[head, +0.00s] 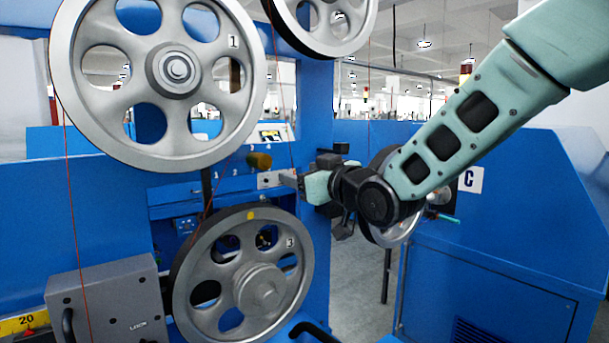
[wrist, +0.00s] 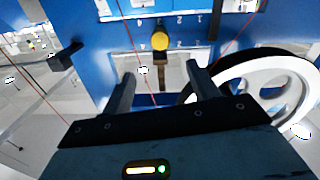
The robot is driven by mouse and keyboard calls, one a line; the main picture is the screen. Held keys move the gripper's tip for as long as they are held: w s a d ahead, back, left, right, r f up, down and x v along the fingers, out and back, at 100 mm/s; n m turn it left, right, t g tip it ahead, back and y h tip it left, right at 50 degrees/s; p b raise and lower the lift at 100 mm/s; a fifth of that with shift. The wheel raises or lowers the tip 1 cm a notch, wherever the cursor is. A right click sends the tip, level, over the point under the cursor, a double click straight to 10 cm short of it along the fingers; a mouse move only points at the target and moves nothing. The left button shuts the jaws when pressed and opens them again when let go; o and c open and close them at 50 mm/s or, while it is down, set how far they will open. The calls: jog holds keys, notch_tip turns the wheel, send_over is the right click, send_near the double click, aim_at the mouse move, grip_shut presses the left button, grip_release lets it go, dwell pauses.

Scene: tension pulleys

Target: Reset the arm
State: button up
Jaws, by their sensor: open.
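My arm reaches in from the upper right in the head view. My gripper (head: 288,180) points left at the blue machine, at the height between the upper and lower pulleys. In the wrist view my gripper (wrist: 161,70) has its two dark fingers spread apart, with nothing held between them. A yellow knob (wrist: 159,40) on a brown stem shows ahead of the gap between the fingers. The knob (head: 259,160) also shows in the head view, left of the fingertips. The fingers look apart from it.
Thin red wires (head: 72,190) run vertically. A blue cabinet (head: 490,285) stands at the right. A grey lock box (head: 110,300) is at the lower left.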

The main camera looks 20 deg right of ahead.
dwell(0.5)
jog(key=s+a+f+n+g+h, duration=0.1)
jog(key=s+a+f+g, duration=0.4)
jog(key=s+f, duration=0.3)
jog(key=s+a+f+g, duration=0.4)
jog(key=s+f+g, duration=0.1)
jog(key=s+f, duration=0.35)
jog(key=s+d+f+g+h, duration=0.1)
jog(key=s+f+g, duration=0.2)
jog(key=s, duration=0.6)
jog(key=s+d+f+n+g+h, duration=0.1)
jog(key=s+f+g+h, duration=0.1)
jog(key=s, duration=0.7)
jog(key=shift+s+f+n+g+h, duration=0.3)
jog(key=shift+f+g, duration=0.3)
jog(key=shift+g, duration=0.5)
